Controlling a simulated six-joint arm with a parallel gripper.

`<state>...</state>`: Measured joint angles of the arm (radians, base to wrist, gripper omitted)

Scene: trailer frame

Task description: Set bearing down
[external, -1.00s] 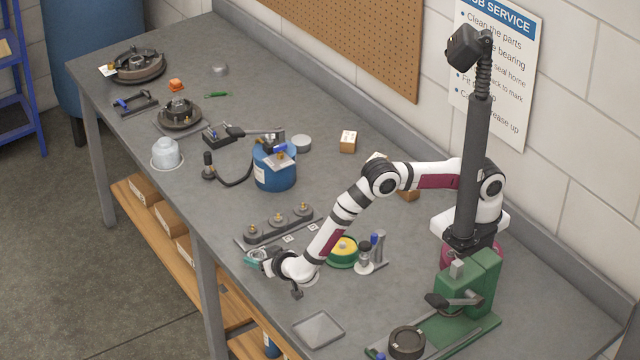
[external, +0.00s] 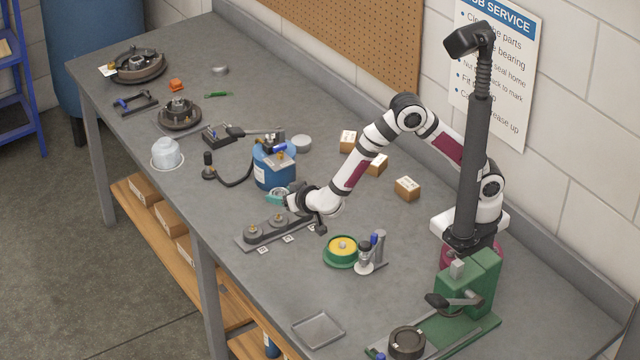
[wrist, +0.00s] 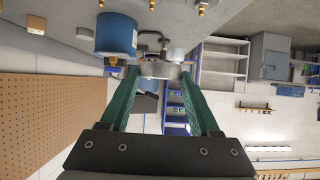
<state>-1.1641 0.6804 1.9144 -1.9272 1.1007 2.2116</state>
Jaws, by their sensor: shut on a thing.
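The bearing, a small silver ring (wrist: 160,70), sits between the teal fingertips of my gripper (wrist: 160,75) in the wrist view. In the external view the bearing (external: 280,192) is small and partly covered by my gripper (external: 277,196). My gripper is shut on it, with the wrist reaching in from the right. It is in front of the blue canister (external: 270,176) and behind the dark rack of round stations (external: 254,233). I cannot tell its exact height above the bench.
A green dish with a yellow centre (external: 342,252) and a small stand (external: 366,262) are right of the rack. Cardboard boxes (external: 407,188) lie further back. A shallow grey tray (external: 318,329) and a green press (external: 470,290) are at the front right. Bench between is clear.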

